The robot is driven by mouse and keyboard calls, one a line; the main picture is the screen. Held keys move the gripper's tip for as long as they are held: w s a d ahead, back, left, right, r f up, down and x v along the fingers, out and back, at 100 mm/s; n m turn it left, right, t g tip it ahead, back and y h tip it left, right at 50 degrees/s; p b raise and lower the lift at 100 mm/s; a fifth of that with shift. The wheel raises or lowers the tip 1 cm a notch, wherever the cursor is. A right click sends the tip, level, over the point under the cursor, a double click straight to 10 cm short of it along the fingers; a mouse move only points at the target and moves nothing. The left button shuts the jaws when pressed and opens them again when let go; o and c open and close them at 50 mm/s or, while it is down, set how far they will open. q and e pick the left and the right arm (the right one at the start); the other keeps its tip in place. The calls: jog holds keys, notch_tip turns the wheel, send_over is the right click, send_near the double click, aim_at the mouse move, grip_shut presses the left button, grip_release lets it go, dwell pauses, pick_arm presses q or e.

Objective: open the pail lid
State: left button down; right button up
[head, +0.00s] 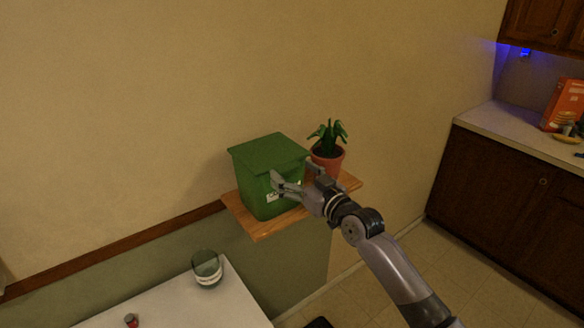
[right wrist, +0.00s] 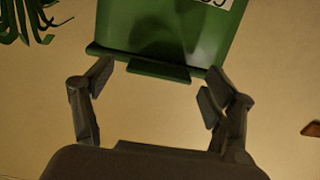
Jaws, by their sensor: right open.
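The green pail (head: 258,190) stands on a small wooden wall shelf, with its green lid (head: 268,150) lying shut on top. A white label shows on its front, partly behind my right gripper. My right gripper (head: 293,178) is open in front of the pail, near its upper front. In the right wrist view the pail (right wrist: 165,30) appears upside down, with the lid's edge and front tab (right wrist: 158,70) between the spread fingers (right wrist: 160,80). I cannot tell whether a finger touches it. My left gripper is not in view.
A potted plant (head: 328,155) stands on the shelf (head: 262,231) right of the pail, close to my right gripper. A glass (head: 207,268) and a small red item (head: 131,320) are on the white table (head: 180,306) below. A counter (head: 520,135) is at the right.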

jog(key=shift+w+a, duration=0.35)
jog(key=shift+w, duration=0.1)
jog(key=shift+c, duration=0.3)
jog(key=c, duration=1.7)
